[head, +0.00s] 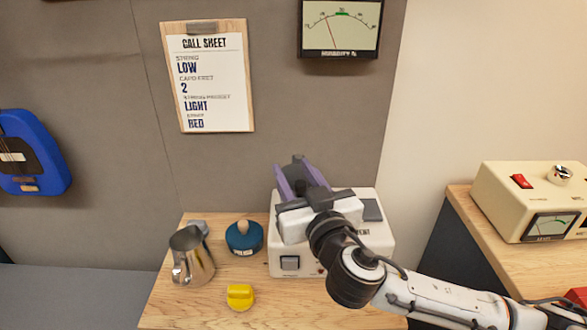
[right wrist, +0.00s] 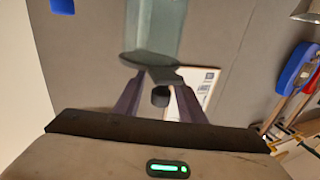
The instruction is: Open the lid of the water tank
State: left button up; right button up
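The white appliance (head: 281,238) stands on the wooden table, partly hidden by my right gripper and arm. My right gripper (head: 298,172) is above its back part, purple fingers spread apart. A dark grey piece shows behind the fingers in the head view. In the right wrist view, a clear greenish tank-like body (right wrist: 153,28) has a dark grey rounded lid-like piece (right wrist: 150,60) at its lower end. A small dark knob (right wrist: 160,97) shows between the fingers of my right gripper (right wrist: 160,82), with gaps at its sides. Whether the fingers touch the lid-like piece is unclear. My left gripper is out of view.
A steel pitcher (head: 192,260), a blue round object with a wooden knob (head: 244,239) and a yellow knob-like piece (head: 240,297) stand left of the appliance. A clipboard (head: 207,78) and a meter (head: 340,28) hang on the wall. A cream device (head: 510,200) stands at right.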

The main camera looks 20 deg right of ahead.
jog(key=shift+w, duration=0.25)
grip_shut()
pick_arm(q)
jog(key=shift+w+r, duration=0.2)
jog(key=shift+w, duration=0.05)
